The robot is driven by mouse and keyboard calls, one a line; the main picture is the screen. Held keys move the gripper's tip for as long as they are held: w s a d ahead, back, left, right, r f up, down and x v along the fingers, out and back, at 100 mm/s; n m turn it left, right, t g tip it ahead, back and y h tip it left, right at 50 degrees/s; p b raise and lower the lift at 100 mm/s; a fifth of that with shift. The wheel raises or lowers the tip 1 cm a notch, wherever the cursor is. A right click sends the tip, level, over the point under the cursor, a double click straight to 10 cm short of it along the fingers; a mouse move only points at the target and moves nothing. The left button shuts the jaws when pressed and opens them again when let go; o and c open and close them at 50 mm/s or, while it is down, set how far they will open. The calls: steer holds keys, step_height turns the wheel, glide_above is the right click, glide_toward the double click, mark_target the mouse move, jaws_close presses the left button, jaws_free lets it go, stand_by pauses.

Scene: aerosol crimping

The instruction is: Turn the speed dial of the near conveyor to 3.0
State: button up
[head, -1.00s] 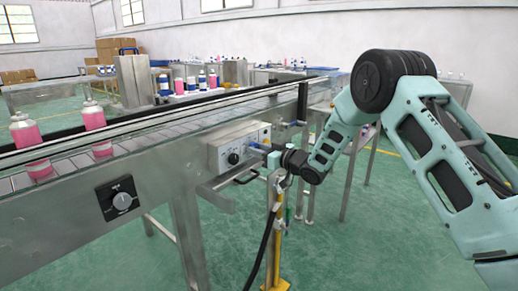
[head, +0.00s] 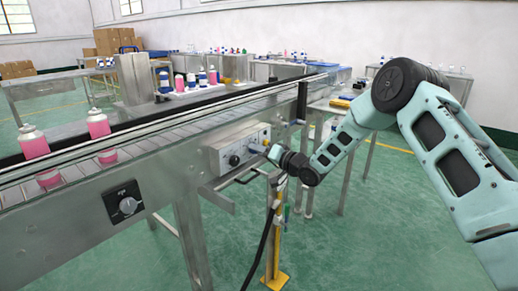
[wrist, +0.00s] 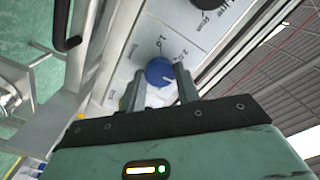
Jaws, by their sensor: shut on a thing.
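The near conveyor (head: 75,225) runs across the head view, with a grey control box (head: 225,158) on its side. My gripper (head: 266,150) is at the right part of this box. In the wrist view, the round blue dial (wrist: 159,71) sits between the two fingers of my gripper (wrist: 160,85), which are shut on it. Printed marks 1.0 and 2.0 stand around the dial. A small white line shows on its lower right, but the exact setting is not clear. The fingers hide part of the dial's scale.
A black knob (wrist: 208,12) is beside the blue dial on the panel. Pink bottles (head: 34,142) stand on the belt. A metal rail (wrist: 68,25) is close to my gripper at left. A yellow-footed post (head: 275,282) stands below.

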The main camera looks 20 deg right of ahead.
steer(key=shift+m, duration=0.5)
steer(key=o, duration=1)
steer(key=v, duration=1.7)
steer(key=shift+s+d, duration=0.15)
